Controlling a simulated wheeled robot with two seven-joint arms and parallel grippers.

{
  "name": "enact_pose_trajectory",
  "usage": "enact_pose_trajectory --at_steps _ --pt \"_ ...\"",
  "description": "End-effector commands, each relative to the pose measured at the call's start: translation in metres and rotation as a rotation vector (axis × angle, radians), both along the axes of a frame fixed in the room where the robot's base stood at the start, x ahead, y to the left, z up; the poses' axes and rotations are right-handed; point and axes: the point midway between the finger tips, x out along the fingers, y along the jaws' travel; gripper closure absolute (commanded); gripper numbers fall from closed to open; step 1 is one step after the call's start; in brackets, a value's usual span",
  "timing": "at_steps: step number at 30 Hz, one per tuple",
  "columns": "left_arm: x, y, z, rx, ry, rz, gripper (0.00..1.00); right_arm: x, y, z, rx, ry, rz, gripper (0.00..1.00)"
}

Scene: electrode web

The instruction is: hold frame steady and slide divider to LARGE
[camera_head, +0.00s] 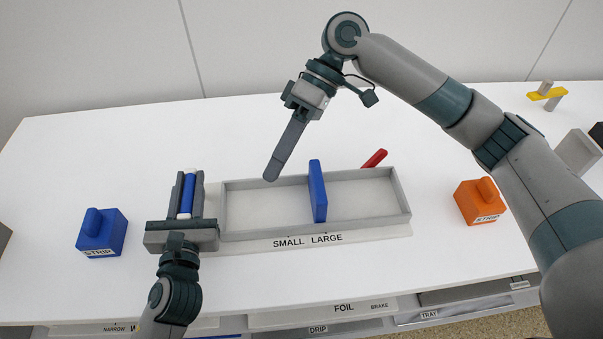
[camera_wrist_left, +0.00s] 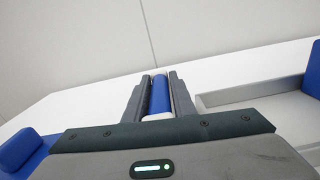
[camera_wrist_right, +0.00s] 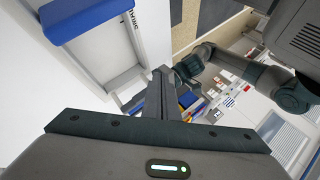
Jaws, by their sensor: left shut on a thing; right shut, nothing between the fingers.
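The grey frame (camera_head: 408,205) is a shallow open tray on the white table, with SMALL and LARGE on its front label (camera_head: 307,241). The upright blue divider (camera_head: 318,190) crosses it near the middle, roughly behind the word LARGE. My left gripper (camera_head: 187,195) is shut on a blue handle with white ends (camera_wrist_left: 160,95), beside the frame's left end. Whether the handle joins the frame is hidden. My right gripper (camera_head: 270,177) is shut and empty, over the frame's back left part, left of the divider and apart from it. The divider also shows in the right wrist view (camera_wrist_right: 90,18).
A blue STRIP block (camera_head: 102,235) stands at left and an orange STRIP block (camera_head: 481,203) at right. A red object (camera_head: 374,158) lies behind the frame. Labelled trays (camera_head: 330,312) line the front edge. The table behind the frame is mostly clear.

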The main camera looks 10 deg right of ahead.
Motion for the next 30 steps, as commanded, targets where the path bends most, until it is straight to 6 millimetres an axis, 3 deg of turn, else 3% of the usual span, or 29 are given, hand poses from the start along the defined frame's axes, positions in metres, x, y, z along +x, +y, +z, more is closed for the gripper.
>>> enact_pose_trajectory --at_steps 6,12,24,30 --pt "0.000 0.000 -0.005 0.004 0.010 0.002 1.00 -0.006 0.023 0.007 -0.140 -0.152 0.160 1.00" --pt "0.000 0.000 -0.005 0.004 0.010 0.002 1.00 -0.006 0.033 0.012 -0.288 -0.291 0.289 1.00" --pt "0.000 0.000 -0.005 0.004 0.010 0.002 1.00 0.011 0.025 0.026 -0.604 -0.536 0.476 1.00" --pt "0.000 0.000 -0.005 0.004 0.010 0.002 1.00 0.018 0.020 0.031 -0.681 -0.587 0.509 1.00"
